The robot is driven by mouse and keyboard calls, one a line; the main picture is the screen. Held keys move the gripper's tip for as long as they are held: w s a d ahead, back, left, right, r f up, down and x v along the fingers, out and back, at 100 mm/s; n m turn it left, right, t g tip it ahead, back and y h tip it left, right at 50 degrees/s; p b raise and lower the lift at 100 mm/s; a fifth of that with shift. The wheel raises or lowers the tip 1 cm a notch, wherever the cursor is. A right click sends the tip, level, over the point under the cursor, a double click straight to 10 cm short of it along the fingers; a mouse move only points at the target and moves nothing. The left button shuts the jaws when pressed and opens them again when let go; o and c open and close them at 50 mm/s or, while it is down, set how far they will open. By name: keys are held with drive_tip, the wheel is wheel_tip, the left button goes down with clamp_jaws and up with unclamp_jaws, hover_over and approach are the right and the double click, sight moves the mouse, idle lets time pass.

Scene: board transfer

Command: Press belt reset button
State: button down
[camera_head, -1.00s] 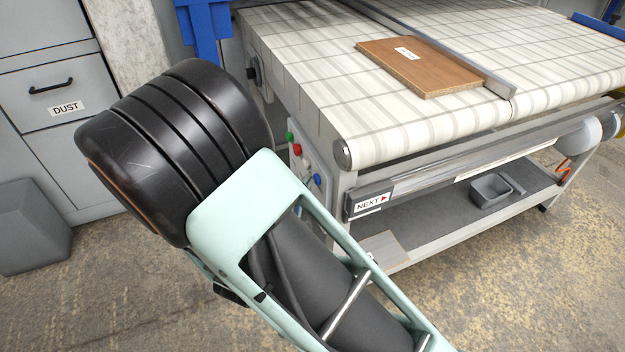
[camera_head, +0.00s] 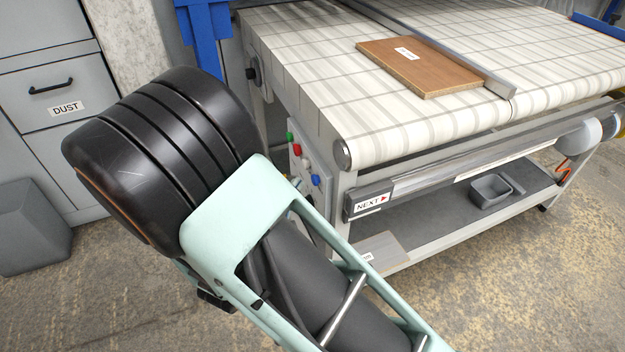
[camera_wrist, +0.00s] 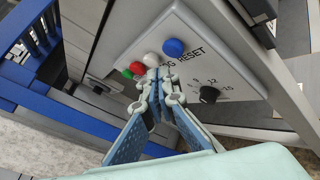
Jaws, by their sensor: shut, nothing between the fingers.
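The belt's control panel (camera_wrist: 200,65) is pale grey, with a blue button (camera_wrist: 174,47), a white button (camera_wrist: 151,59), a red button (camera_wrist: 138,67) and a green button (camera_wrist: 127,73) in a row. The word RESET is printed by the blue button; the lettering left of it is partly covered. My gripper (camera_wrist: 158,76) is shut and empty, its tips just below the white button in the wrist view; I cannot tell if they touch the panel. In the head view the blue button (camera_head: 316,180) shows on the table's side, and my arm hides the gripper.
A black knob (camera_wrist: 209,94) with a number scale sits on the panel. A brown board (camera_head: 420,68) lies on the belt (camera_head: 330,50) against a metal rail. A grey tray (camera_head: 490,190) stands on the lower shelf. Blue framework (camera_wrist: 50,110) is at the wrist view's left.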

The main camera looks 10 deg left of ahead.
drive_tip(key=shift+s+a, duration=0.55)
drive_tip(key=shift+a, duration=0.35)
drive_tip(key=shift+s+a, duration=0.55)
drive_tip(key=shift+a, duration=0.35)
